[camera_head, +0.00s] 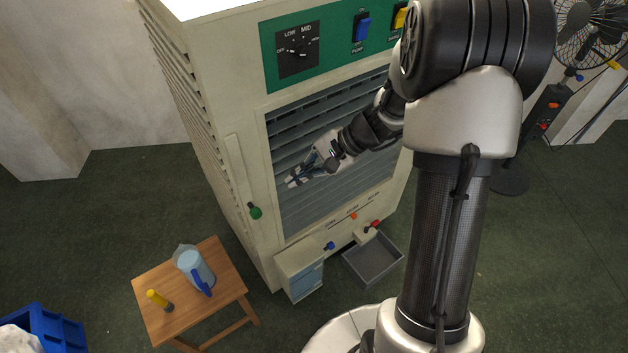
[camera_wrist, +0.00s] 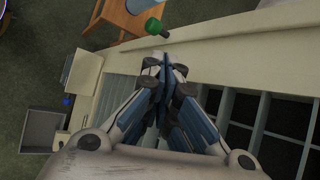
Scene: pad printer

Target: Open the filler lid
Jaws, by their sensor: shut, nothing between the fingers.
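A small cream box with a bluish front, which looks like the filler, projects low on the left of the cream machine's front. Its flat cream top, seemingly the filler lid (camera_head: 299,256), looks shut; it also shows at the left in the wrist view (camera_wrist: 82,72). My gripper (camera_head: 291,184) is shut and empty, in front of the machine's slatted grille (camera_head: 325,206), above the box and apart from it. Its fingertips (camera_wrist: 163,62) point toward a green knob (camera_wrist: 153,26) on the machine's edge in the wrist view. The knob also shows in the head view (camera_head: 256,212).
A grey tray (camera_head: 372,262) lies right of the box, below a blue knob (camera_head: 329,245) and a red one (camera_head: 375,224). A wooden stool (camera_head: 222,262) with a jug (camera_head: 193,268) and a yellow-black item (camera_head: 159,300) stands left. A fan (camera_head: 592,28) is far right.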

